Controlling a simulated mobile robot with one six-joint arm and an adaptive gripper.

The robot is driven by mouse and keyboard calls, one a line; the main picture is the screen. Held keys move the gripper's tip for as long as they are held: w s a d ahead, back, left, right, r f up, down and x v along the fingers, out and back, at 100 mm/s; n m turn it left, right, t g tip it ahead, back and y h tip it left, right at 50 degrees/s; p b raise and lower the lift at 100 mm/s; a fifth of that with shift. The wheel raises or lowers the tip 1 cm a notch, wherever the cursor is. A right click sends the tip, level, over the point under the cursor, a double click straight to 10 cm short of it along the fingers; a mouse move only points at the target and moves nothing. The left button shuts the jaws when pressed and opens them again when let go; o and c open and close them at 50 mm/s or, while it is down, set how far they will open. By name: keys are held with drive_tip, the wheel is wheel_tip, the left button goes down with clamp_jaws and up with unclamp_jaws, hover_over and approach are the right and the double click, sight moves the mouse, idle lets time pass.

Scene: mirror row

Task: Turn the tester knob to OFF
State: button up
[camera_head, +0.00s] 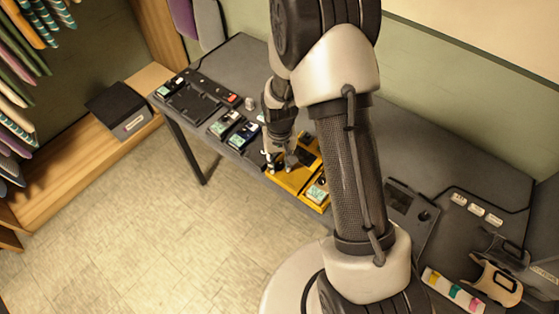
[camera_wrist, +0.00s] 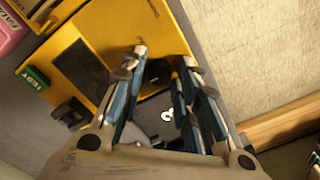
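The yellow tester (camera_head: 284,181) lies at the table's front edge in the head view, partly hidden by my arm. It also fills the upper left of the wrist view (camera_wrist: 112,30), with a dark screen and a green TEST label (camera_wrist: 33,78). A dark round shape, apparently the knob (camera_wrist: 157,71), shows between my fingertips; its pointer and setting cannot be read. My gripper (camera_wrist: 165,58) is open, with one finger on each side of that shape. I cannot tell whether the fingers touch it. In the head view my gripper (camera_head: 279,161) is low over the tester's left part.
Several small pedals and a black tray (camera_head: 190,104) lie on the grey table (camera_head: 455,150) to the left. A grey panel, small white labelled blocks (camera_head: 476,208) and a tan holder are to the right. A pink box (camera_wrist: 8,32) is near the tester. Open floor (camera_head: 120,220) lies in front.

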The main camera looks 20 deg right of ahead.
drive_tip(key=shift+o, duration=0.9)
wheel_tip(320, 180, up, 12)
idle(0.3)
wheel_tip(320, 180, up, 7)
drive_tip(key=t, duration=0.1)
hover_over(280, 165)
drive_tip(key=s, duration=0.2)
drive_tip(key=s+r+t, duration=0.1)
drive_tip(key=s+r, duration=0.5)
drive_tip(key=s, duration=0.3)
drive_tip(key=s+r+n+t, duration=0.1)
drive_tip(key=s+r+t, duration=0.1)
drive_tip(key=s+r, duration=0.5)
drive_tip(key=s, duration=0.3)
drive_tip(key=shift+s+n+t, duration=0.15)
drive_tip(key=shift+n+t, duration=0.15)
